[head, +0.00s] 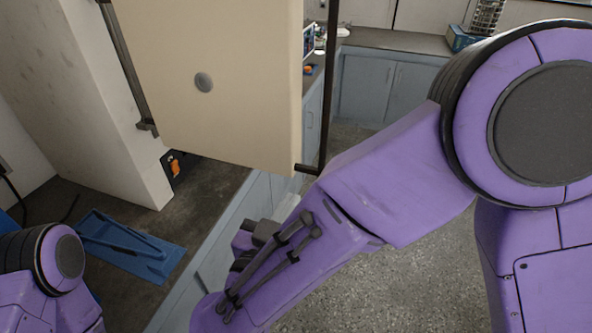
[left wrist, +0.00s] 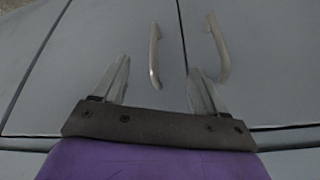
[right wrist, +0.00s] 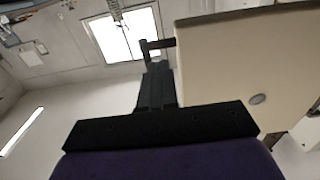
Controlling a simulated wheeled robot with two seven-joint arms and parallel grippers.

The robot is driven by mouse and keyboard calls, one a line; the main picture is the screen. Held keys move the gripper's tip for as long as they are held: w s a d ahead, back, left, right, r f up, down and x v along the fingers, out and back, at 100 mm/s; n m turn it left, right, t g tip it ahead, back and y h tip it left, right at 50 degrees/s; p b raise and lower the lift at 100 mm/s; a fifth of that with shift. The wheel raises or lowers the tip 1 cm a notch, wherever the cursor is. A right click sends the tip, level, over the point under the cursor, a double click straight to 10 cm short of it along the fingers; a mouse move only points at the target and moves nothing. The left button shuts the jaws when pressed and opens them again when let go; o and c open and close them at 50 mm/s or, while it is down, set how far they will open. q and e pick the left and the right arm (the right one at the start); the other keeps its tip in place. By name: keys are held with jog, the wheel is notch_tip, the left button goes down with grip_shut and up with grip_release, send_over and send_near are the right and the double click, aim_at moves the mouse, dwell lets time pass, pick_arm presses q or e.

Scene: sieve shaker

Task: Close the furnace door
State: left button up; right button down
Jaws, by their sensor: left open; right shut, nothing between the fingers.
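The furnace door (head: 225,85) is a cream panel with a round grey disc, standing open from the pale furnace body (head: 105,90) in the head view. A dark upright handle bar (head: 329,85) runs along its right edge. The door also fills the right of the right wrist view (right wrist: 235,65), with a handle end (right wrist: 150,46) beyond my fingers. My right gripper (right wrist: 156,85) is shut and empty, close to that handle end; contact cannot be told. The forearm partly hides this hand in the head view. My left gripper (left wrist: 158,85) is open and empty, facing cabinet fronts.
A blue tray (head: 165,262) lies on the dark counter (head: 215,185) below the door. Grey cabinets with two metal handles (left wrist: 154,55) lie before my left gripper. Grey floor (head: 345,270) is open at right; a back counter (head: 400,40) stands beyond.

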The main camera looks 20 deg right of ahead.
aim_at(306, 172)
jog(key=p+x, duration=0.1)
jog(key=x, duration=0.5)
jog(key=shift+w+d, duration=0.25)
jog(key=shift+w, duration=0.1)
jog(key=shift+w, duration=0.1)
